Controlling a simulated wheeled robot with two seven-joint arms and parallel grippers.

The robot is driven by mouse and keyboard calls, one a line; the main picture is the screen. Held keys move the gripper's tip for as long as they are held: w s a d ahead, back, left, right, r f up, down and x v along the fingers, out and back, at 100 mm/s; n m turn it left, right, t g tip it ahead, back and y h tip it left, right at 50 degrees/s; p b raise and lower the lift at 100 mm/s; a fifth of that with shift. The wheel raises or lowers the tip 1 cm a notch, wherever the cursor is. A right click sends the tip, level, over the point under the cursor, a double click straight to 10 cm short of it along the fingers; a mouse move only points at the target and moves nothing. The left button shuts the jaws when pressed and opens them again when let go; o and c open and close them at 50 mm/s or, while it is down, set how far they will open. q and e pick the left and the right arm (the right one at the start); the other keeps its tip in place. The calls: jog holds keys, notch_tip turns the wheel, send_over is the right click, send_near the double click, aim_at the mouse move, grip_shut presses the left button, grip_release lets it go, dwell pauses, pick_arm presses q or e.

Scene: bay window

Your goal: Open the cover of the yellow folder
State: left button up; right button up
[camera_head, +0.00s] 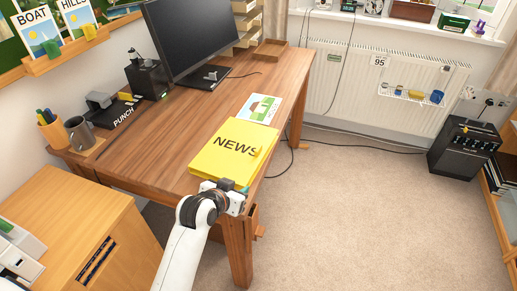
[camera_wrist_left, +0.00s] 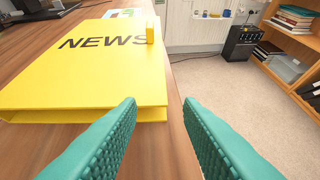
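The yellow folder (camera_head: 228,155) lies closed on the wooden desk near its right front edge, with NEWS printed on its cover. A small yellow tab (camera_wrist_left: 150,32) stands up at the right side of the cover, beside the last letter. My left gripper (camera_head: 240,188) is at the near edge of the folder, by the desk's edge. In the left wrist view its two teal fingers (camera_wrist_left: 158,130) are apart with nothing between them, and the folder is ahead and to the left. My right gripper is not in view.
A picture card (camera_head: 260,108) lies on the desk just beyond the folder. The monitor (camera_head: 207,35), a hole punch (camera_head: 112,106), a mug (camera_head: 79,134) and a pen pot (camera_head: 52,129) stand farther back or left. The carpet (camera_head: 350,215) right of the desk is clear.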

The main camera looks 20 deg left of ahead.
aim_at(257, 149)
pick_arm(q)
jog(key=w+r, duration=0.1)
jog(key=w, duration=0.1)
jog(key=w+r+t, duration=0.1)
jog(key=w, duration=0.1)
jog(key=w+r+t, duration=0.1)
jog(key=w+r, duration=0.1)
jog(key=shift+w+a, duration=0.2)
jog(key=shift+w, duration=0.2)
jog(key=b+x, duration=0.1)
jog(key=x, duration=1)
jog(key=shift+w, duration=0.45)
jog(key=shift+c, duration=0.5)
grip_shut()
